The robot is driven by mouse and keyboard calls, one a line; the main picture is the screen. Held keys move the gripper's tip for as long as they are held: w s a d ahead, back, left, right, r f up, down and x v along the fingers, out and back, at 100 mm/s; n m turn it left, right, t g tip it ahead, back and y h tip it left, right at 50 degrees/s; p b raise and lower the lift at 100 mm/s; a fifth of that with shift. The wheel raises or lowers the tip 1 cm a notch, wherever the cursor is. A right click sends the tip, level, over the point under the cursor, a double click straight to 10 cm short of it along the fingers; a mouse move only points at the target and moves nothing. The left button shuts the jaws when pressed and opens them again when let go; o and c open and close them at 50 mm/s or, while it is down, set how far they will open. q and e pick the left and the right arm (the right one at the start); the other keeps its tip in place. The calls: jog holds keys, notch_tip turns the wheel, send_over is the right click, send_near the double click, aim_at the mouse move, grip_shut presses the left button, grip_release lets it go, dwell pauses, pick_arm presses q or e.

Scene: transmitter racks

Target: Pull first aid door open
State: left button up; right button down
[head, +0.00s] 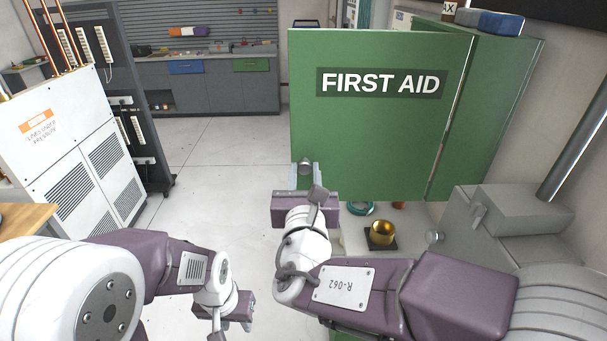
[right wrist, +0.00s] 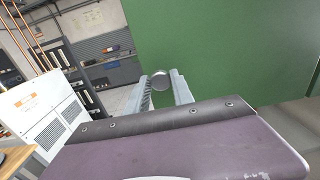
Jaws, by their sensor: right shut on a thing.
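The green first aid door (head: 380,130) carries a "FIRST AID" label and stands ahead of me. Its left edge stands free, and a slanted metal seam runs down its right side beside another green panel (head: 495,100). A round grey knob (head: 305,165) sits at the door's lower left corner. My right gripper (head: 304,174) is shut on this knob. In the right wrist view the knob (right wrist: 160,82) lies between the two fingers (right wrist: 160,88), with the green door (right wrist: 230,50) behind it. My left gripper (head: 228,322) hangs low and clear of the door; its fingers are mostly hidden.
A brass pot (head: 381,233) and a teal ring (head: 360,209) show below the door. A grey metal unit (head: 510,215) stands at right. A white vented cabinet (head: 75,150) and dark rack (head: 120,90) stand at left. The floor (head: 215,165) between is clear.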

jog(key=shift+r, duration=0.15)
jog(key=c, duration=1.1)
grip_release()
jog(key=shift+s, duration=0.25)
jog(key=s+b, duration=0.2)
jog(key=s, duration=0.6)
jog(key=shift+s+d, duration=0.3)
jog(key=shift+d, duration=0.05)
